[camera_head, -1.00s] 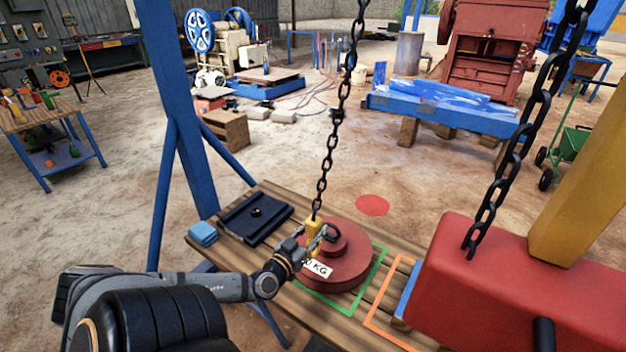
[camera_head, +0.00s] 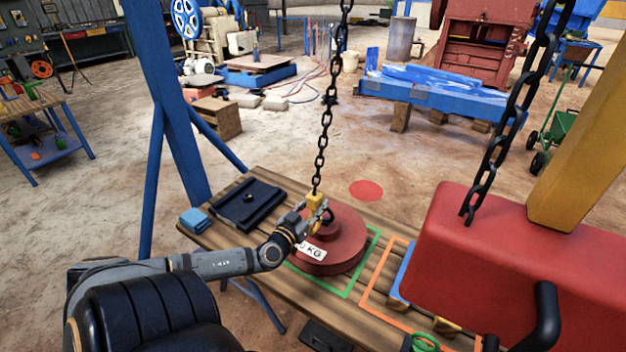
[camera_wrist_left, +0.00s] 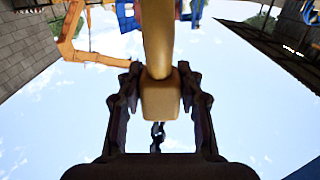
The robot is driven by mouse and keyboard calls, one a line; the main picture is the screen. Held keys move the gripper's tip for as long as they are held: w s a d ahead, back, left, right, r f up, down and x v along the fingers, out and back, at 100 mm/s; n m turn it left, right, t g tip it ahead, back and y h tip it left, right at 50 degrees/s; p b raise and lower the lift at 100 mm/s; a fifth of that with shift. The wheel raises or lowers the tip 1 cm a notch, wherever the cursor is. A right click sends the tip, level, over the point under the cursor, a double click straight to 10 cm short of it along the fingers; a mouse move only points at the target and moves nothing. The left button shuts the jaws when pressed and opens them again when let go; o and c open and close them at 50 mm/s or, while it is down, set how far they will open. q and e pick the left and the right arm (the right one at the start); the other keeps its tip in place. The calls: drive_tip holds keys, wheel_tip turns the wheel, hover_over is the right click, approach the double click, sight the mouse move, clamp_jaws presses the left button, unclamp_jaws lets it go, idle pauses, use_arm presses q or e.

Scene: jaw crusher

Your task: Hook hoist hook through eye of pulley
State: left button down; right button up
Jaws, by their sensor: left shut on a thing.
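My left gripper (camera_head: 316,214) is shut on the yellow hoist hook block (camera_head: 313,201), which hangs on a black chain (camera_head: 322,140). In the left wrist view the yellow block (camera_wrist_left: 160,98) sits between the two dark fingers (camera_wrist_left: 160,85). The red, stepped, round pulley (camera_head: 340,255) with a white KG label lies on the slatted wooden table, inside a green outline. My left gripper is at its upper left side. A dark loop shows by the fingertips; I cannot tell whether the hook passes through the pulley's eye. My right gripper is not seen.
A large red block (camera_head: 500,260) with a second chain (camera_head: 500,130) stands at the right, near a yellow post (camera_head: 585,150). A black grooved plate (camera_head: 248,205) and blue cloth (camera_head: 194,220) lie at the table's left. An orange outline (camera_head: 372,297) lies right of the pulley.

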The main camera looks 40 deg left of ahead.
use_arm(q)
drive_tip(key=shift+w, duration=0.1)
drive_tip(key=shift+r+b+x, duration=0.2)
drive_tip(key=shift+b+x, duration=0.65)
drive_tip(key=shift+x, duration=0.75)
drive_tip(key=shift+w+r, duration=0.1)
drive_tip(key=shift+r, duration=0.05)
drive_tip(key=shift+w+r, duration=0.35)
drive_tip(key=shift+w, duration=0.05)
drive_tip(key=shift+a, duration=0.1)
drive_tip(key=shift+w+a+r+p, duration=0.1)
drive_tip(key=shift+w+r+p, duration=0.45)
drive_tip(key=shift+r, duration=0.2)
drive_tip(key=shift+r, duration=0.1)
drive_tip(key=c, duration=0.8)
unclamp_jaws()
drive_tip(key=shift+s, duration=0.1)
